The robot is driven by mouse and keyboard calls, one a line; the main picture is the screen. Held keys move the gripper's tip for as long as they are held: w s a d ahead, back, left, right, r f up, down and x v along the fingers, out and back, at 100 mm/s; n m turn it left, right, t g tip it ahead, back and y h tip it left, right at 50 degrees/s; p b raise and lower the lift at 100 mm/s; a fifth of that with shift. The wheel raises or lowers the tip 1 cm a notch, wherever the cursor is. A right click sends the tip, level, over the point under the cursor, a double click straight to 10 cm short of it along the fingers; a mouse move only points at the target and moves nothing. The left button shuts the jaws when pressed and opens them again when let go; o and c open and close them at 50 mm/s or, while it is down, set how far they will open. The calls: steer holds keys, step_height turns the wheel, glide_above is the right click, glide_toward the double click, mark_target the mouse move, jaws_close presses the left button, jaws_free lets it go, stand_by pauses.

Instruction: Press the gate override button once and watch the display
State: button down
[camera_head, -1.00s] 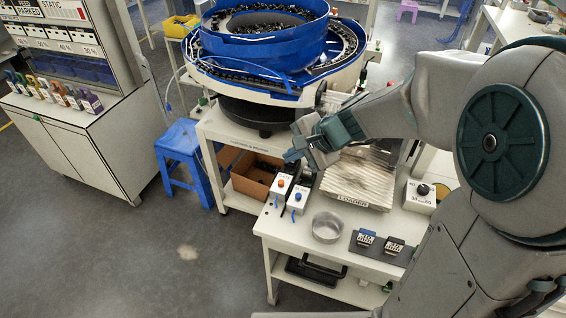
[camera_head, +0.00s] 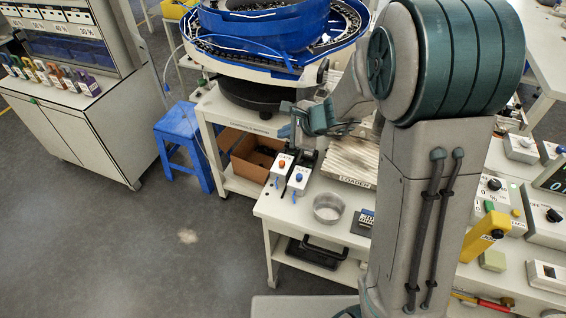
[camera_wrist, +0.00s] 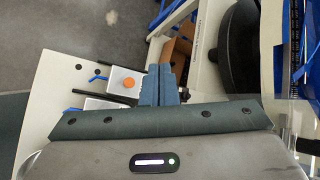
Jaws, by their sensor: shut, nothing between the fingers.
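Two small white button boxes stand at the near-left table corner in the head view, one with an orange button (camera_head: 282,164), one with a blue button (camera_head: 299,177). Their labels are too small to read surely. The orange button also shows in the wrist view (camera_wrist: 128,83), just left of my fingertips. My gripper (camera_wrist: 160,70) is shut and empty; in the head view (camera_head: 287,131) it is behind and above the boxes, apparently not touching either button. A dark display (camera_head: 552,177) is cut off at the right edge; its reading is unclear.
A ribbed loader tray (camera_head: 352,160) and a round metal dish (camera_head: 328,208) are close to the boxes. The blue bowl feeder (camera_head: 265,30) stands behind, with a cardboard box (camera_head: 250,160) on a lower shelf. My arm hides part of the table.

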steer(key=b, duration=0.5)
glide_above(285, 166)
step_height(285, 166, down, 7)
steer(key=shift+s+r, duration=0.1)
steer(key=shift+f+b, duration=0.8)
steer(key=shift+b, duration=0.2)
stand_by(0.8)
steer(key=shift+f+b, duration=0.45)
steer(key=shift+b, duration=0.2)
steer(key=shift+f+b, duration=0.5)
steer(key=shift+b, duration=0.1)
stand_by(0.5)
steer(key=shift+r, duration=0.1)
steer(key=shift+r+p, duration=0.7)
steer(key=shift+r, duration=0.2)
